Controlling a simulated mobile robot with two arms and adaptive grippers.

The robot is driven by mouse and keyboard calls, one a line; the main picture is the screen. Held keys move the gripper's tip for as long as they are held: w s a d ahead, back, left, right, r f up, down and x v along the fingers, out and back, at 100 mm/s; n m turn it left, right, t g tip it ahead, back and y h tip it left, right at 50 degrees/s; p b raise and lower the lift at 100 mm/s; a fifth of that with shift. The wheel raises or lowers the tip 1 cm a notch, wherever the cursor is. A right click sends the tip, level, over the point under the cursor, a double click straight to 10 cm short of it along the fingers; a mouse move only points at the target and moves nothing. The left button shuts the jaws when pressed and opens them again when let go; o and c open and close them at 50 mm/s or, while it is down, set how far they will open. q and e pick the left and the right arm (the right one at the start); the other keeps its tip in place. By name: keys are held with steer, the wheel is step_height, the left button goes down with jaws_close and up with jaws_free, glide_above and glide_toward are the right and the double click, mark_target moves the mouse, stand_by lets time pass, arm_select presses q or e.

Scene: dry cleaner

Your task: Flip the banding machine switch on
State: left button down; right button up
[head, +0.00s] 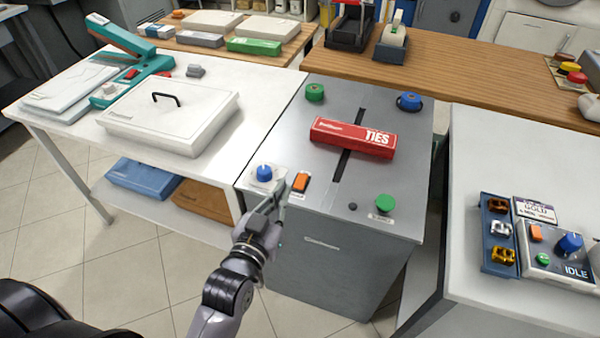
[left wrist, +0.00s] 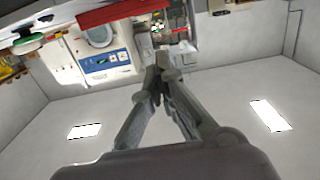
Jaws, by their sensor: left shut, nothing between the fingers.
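The grey banding machine (head: 335,230) stands in the middle of the head view, with a dark slot in its top. An orange switch (head: 300,182) with a small label sits at its near left corner. Whether the switch is on or off, I cannot tell. My left gripper (head: 278,205) is shut and empty, just left of and in front of the switch. I cannot tell if it touches the machine. In the left wrist view its fingers (left wrist: 160,68) meet at the tips, and the switch is not seen. My right gripper is not in view.
A red TIES box (head: 353,138) lies across the slot. A blue knob (head: 264,173) is left of the switch; a green knob (head: 386,202) is at the near right. A white table (head: 265,90) stands left; another control panel (head: 555,262) is right.

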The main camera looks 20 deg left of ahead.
arm_select(q)
steer(key=w, duration=0.1)
glide_above(299, 182)
steer(key=shift+s+d+f+p, duration=0.15)
steer(key=shift+f+p, duration=0.1)
steer(key=shift+p, duration=0.15)
step_height(299, 182, down, 3)
steer(key=shift+f, duration=0.55)
